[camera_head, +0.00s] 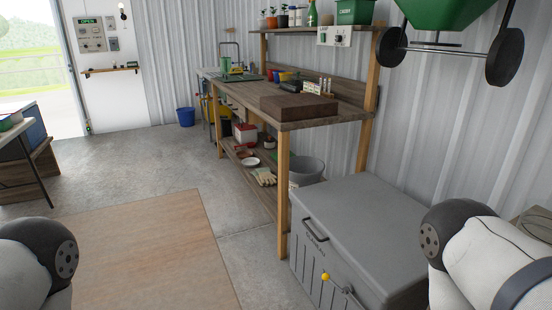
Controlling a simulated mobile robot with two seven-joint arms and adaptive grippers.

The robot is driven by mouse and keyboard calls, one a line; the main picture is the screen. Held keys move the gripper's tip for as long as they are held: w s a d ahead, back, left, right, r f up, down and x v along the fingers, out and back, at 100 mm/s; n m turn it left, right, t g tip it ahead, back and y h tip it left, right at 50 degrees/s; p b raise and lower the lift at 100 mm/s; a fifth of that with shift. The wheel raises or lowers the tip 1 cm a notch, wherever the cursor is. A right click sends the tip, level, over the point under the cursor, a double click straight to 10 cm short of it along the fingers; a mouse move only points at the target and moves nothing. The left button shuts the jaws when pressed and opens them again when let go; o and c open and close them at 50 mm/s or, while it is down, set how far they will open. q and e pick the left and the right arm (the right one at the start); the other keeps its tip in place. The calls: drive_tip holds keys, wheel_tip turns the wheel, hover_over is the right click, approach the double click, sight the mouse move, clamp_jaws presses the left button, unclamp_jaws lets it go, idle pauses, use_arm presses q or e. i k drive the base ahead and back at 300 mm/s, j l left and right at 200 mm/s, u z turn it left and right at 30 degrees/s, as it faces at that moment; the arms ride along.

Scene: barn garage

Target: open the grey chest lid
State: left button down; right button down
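The grey chest (312,268) stands on the floor at the lower right, close to me, against the corrugated wall. Its flat lid (362,222) is closed. A dark handle (315,231) sits at the lid's front edge. Below it is dark lettering, and a yellow knob (326,277) on a thin metal rod shows at the front, lower right. My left arm shows only in part at the lower left and my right arm only in part at the lower right, in front of the chest's right end. Neither gripper is in view.
A wooden workbench (240,95) with a lower shelf adjoins the chest on the left; its post (283,195) stands at the chest's corner. A green hopper (445,12) hangs above right. A brown board (150,255) lies on the floor. A table (20,138) stands far left.

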sight(374, 226)
drive_tip(key=i+z, duration=0.5)
drive_tip(key=z, duration=0.2)
drive_tip(key=i+j+z, duration=0.25)
drive_tip(key=z, duration=0.15)
